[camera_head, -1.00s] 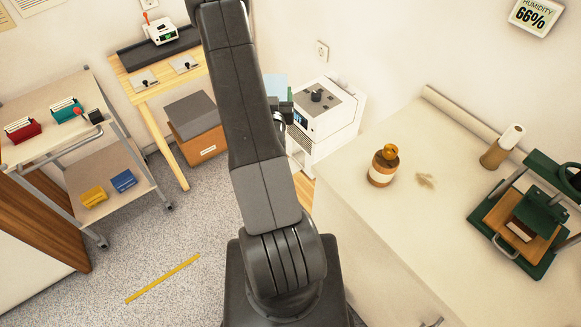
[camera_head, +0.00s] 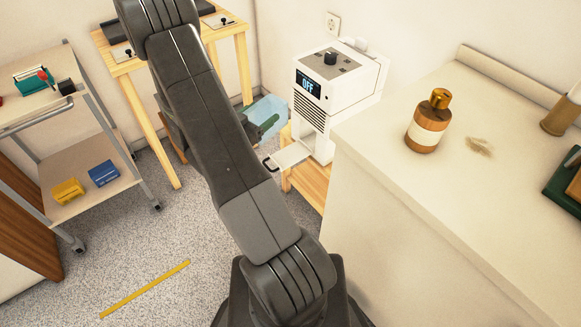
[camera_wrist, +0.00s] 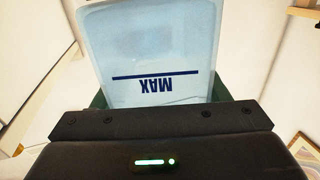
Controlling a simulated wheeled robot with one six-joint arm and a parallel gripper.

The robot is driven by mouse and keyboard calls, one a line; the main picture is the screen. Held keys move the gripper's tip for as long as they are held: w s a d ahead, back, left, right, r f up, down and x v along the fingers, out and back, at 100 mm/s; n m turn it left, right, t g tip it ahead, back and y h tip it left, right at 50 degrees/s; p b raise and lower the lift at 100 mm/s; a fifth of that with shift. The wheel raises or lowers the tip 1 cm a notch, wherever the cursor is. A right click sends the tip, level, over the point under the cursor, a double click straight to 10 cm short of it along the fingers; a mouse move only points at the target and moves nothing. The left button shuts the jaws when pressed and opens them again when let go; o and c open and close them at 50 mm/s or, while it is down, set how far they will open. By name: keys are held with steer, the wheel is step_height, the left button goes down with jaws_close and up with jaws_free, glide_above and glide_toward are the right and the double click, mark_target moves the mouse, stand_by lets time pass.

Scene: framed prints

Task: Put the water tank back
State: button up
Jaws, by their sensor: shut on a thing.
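The water tank is a pale blue translucent box (camera_head: 270,110), partly hidden behind my arm in the head view. The wrist view shows its wall (camera_wrist: 150,45) close up, with a dark line and the word MAX upside down. My gripper (camera_wrist: 160,98) is shut on the tank, with green fingers at both sides. In the head view my gripper (camera_head: 258,126) is mostly hidden by the arm. The tank is held in the air left of the white dehumidifier (camera_head: 318,112), whose display reads OFF. A white flap or tray with a dark handle (camera_head: 290,157) sticks out low from its front.
The dehumidifier stands on a low wooden stand (camera_head: 308,180). A white counter (camera_head: 375,165) with a brown bottle (camera_head: 428,122) is close on the right. A wooden table (camera_head: 160,62) stands behind, a trolley (camera_head: 85,150) at left. Floor between is mostly clear.

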steer(key=s+a+f+m+g+h+b, duration=0.1)
steer(key=s+a+f+g+h+b, duration=0.1)
steer(key=a+f+b, duration=0.4)
steer(key=s+a+f+m+g+h+b, duration=0.1)
steer(key=s+f+m+b, duration=0.15)
steer(key=f, duration=0.55)
steer(key=shift+n, duration=0.35)
steer(key=f+b+x, duration=0.1)
steer(key=b+x, duration=0.1)
steer(key=x, duration=0.3)
steer(key=f+b+x, duration=0.1)
steer(key=x, duration=0.5)
steer(key=f+b+x, duration=0.1)
steer(key=b+x, duration=0.1)
steer(key=x, duration=0.4)
steer(key=shift+d+f+b, duration=0.25)
steer(key=shift+f+b, duration=0.05)
steer(key=shift+b, duration=0.05)
steer(key=shift+r, duration=0.1)
steer(key=shift+f, duration=0.2)
steer(key=o, duration=1.3)
steer(key=shift+o, duration=0.2)
